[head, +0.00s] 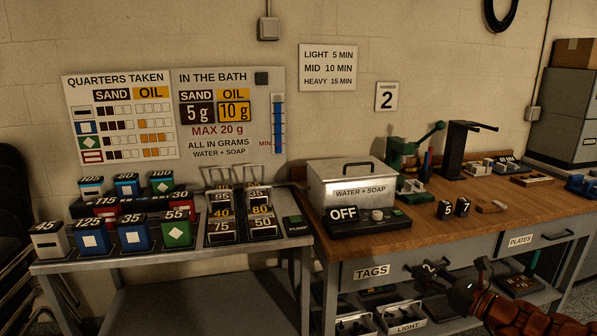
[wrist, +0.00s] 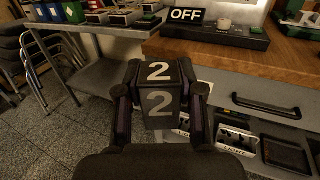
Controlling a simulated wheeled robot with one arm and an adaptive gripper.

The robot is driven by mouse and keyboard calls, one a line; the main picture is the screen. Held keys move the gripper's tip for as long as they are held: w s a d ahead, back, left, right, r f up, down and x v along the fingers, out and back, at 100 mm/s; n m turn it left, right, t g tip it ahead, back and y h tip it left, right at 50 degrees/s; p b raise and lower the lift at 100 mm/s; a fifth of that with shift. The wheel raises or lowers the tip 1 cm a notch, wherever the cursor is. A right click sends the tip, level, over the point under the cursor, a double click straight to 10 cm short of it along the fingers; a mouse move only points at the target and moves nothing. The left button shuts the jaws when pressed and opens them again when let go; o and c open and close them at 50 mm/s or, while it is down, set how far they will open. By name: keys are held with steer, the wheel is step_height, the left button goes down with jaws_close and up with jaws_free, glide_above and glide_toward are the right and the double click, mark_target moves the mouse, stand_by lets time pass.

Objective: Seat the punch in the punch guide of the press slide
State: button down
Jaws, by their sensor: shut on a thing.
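My gripper (wrist: 160,108) is shut on a black block marked 2 (wrist: 158,76), which I take to be the punch. In the wrist view the block sits between both fingers, its number on two faces. In the head view the punch (head: 429,267) is in front of the tags drawer, below the bench top, with my gripper (head: 447,275) at its right. The green press (head: 408,165) stands on the bench towards the wall, well away from the punch. Its slide and punch guide are too small to make out.
The water and soap bath (head: 347,183) is left of the press. A black stand (head: 457,150) rises at its right. Drawer handles project from the bench front.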

steer(key=w+a+f+n+g+y, duration=0.1)
steer(key=a+n+g+y, duration=0.1)
steer(key=a, duration=0.5)
steer(key=w+a+f+n+g+y, duration=0.1)
steer(key=w+a+n+g+y, duration=0.1)
steer(key=a, duration=0.4)
step_height(320, 180, up, 9)
steer(key=p, duration=1.6)
steer(key=shift+s+f+p, duration=0.15)
steer(key=shift+s+p, duration=0.05)
steer(key=shift+p, duration=0.1)
steer(key=shift+s+d, duration=0.1)
steer(key=shift+d, duration=0.05)
